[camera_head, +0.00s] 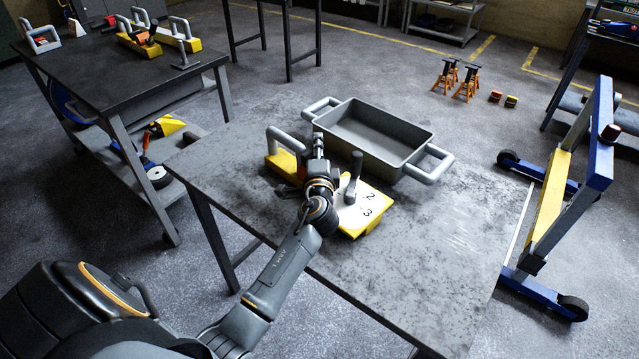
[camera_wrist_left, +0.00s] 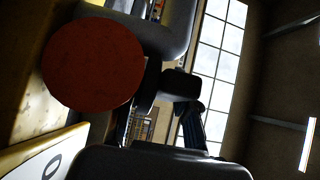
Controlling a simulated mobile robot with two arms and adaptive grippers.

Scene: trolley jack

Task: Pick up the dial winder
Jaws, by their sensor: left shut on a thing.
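The dial winder (camera_head: 350,215) sits on the grey metal table. It has a yellow body, a white dial face with the numbers 2 and 3 showing, an upright dark grey lever and a grey loop handle at its left end. My left gripper (camera_head: 318,165) is over its middle, between the loop handle and the lever, shut on it. The arm hides the exact part gripped. In the left wrist view, a red disc, the yellow body and a corner of the white dial (camera_wrist_left: 45,165) show close to my dark fingers (camera_wrist_left: 180,90). My right gripper is out of view.
A grey tray with two side handles (camera_head: 427,152) stands just behind the winder. The table's front right (camera_head: 430,260) is clear. A second table (camera_head: 90,75) at the left holds yellow tools. A blue and yellow wheeled frame (camera_head: 560,190) stands at the right.

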